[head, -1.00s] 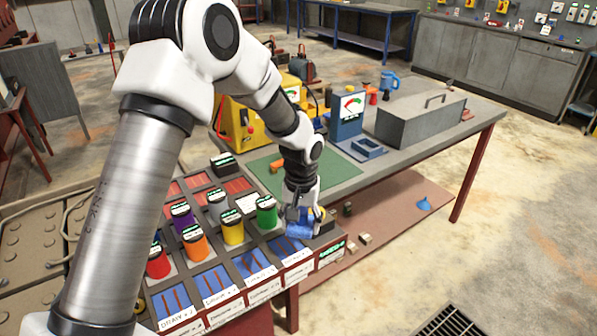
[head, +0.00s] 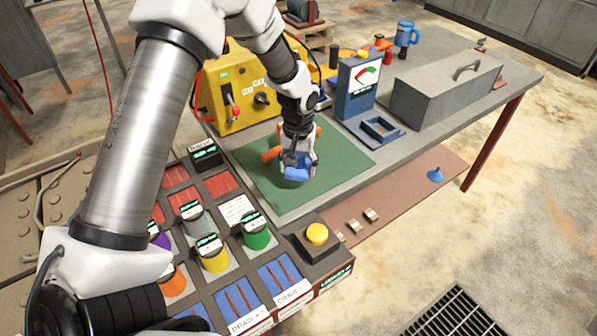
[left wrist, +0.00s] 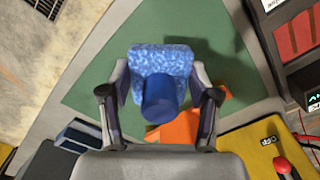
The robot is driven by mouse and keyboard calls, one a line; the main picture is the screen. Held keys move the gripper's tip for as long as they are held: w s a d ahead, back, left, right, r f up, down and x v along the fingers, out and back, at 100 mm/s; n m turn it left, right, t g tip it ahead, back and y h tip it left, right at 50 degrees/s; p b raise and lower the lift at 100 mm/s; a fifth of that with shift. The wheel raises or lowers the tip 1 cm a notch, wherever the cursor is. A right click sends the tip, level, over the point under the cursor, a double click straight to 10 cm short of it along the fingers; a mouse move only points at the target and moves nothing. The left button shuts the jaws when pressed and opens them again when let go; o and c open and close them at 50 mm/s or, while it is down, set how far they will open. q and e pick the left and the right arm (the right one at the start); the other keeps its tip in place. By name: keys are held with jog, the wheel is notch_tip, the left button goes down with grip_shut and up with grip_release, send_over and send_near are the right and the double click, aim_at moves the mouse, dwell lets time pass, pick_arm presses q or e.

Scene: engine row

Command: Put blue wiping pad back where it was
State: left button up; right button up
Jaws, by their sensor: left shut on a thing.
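The blue wiping pad (left wrist: 162,62) is a mottled blue block with a darker blue round grip. In the left wrist view my left gripper (left wrist: 160,95) has a finger on each side of it and is shut on it. In the head view the pad (head: 296,173) hangs below my left gripper (head: 297,160), over the green mat (head: 345,158). Whether the pad touches the mat I cannot tell. An orange object (head: 271,154) lies on the mat behind the gripper, partly hidden by it. My right gripper is not in view.
A yellow control box (head: 232,90) stands behind the mat. A blue meter stand (head: 356,87), a blue square tray (head: 381,128) and a grey toolbox (head: 445,88) are to the right. A rack with coloured cylinders and a yellow button (head: 317,234) is in front.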

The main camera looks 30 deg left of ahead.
aim_at(297, 185)
pick_arm(q)
jog(key=f, duration=0.5)
jog(key=shift+w+a+f+p, duration=0.1)
jog(key=shift+w+a+p, duration=0.2)
jog(key=shift+a, duration=0.1)
jog(key=shift+w+f, duration=0.1)
jog(key=shift+f, duration=0.2)
jog(key=shift+c, duration=0.5)
jog(key=shift+s+d+r, duration=0.15)
jog(key=shift+s+r, duration=0.05)
jog(key=shift+r, duration=0.1)
jog(key=shift+f, duration=0.25)
jog(key=o, duration=1.2)
jog(key=shift+w+f, duration=0.1)
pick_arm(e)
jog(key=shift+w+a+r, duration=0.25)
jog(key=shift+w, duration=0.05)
pick_arm(q)
jog(key=shift+r, duration=0.25)
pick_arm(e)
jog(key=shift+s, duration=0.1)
